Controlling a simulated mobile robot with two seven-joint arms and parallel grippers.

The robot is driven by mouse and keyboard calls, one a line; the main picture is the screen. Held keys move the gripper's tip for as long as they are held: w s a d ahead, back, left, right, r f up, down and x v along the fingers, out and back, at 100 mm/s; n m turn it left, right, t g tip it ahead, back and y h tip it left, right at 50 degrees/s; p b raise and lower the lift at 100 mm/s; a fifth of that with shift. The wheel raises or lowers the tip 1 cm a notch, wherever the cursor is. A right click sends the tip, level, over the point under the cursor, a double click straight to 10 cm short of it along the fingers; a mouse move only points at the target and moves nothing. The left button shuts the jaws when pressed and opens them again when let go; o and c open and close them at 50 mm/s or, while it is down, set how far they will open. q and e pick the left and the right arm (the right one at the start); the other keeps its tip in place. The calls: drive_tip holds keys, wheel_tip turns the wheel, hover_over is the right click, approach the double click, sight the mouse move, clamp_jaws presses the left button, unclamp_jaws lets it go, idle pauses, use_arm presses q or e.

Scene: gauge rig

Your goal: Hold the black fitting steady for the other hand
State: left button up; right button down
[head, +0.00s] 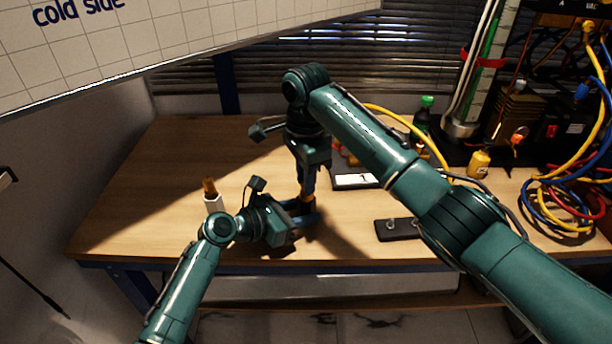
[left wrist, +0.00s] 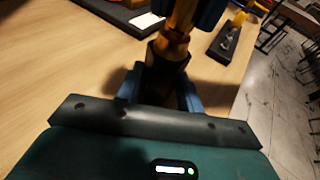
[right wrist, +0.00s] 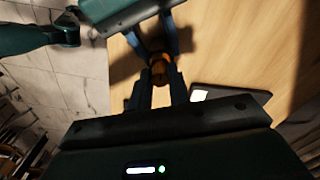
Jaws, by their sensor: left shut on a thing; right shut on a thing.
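My left gripper (head: 304,213) is low over the table and shut on the black fitting (left wrist: 166,62), which stands upright between its blue fingers in the left wrist view. A brass piece (left wrist: 179,32) sits directly above the black fitting, in line with it. My right gripper (head: 307,184) comes down from above and is shut on the brass piece, which also shows between its fingers in the right wrist view (right wrist: 161,70). The fingers hide much of both parts, and I cannot tell how far they are joined.
A black block (head: 398,229) lies near the front edge, and a dark tray with a white card (head: 355,181) lies behind.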

drive_tip(key=m, duration=0.4)
drive_tip(key=shift+m, duration=0.3)
use_arm(q)
drive_tip(key=shift+a, duration=0.1)
use_arm(e)
drive_tip(key=m, duration=0.2)
drive_tip(key=shift+m, duration=0.3)
drive_tip(key=m, duration=0.2)
drive_tip(key=shift+m, duration=0.3)
use_arm(q)
drive_tip(key=shift+w, duration=0.1)
use_arm(e)
drive_tip(key=shift+m, duration=1.4)
drive_tip(key=c, duration=0.9)
unclamp_jaws()
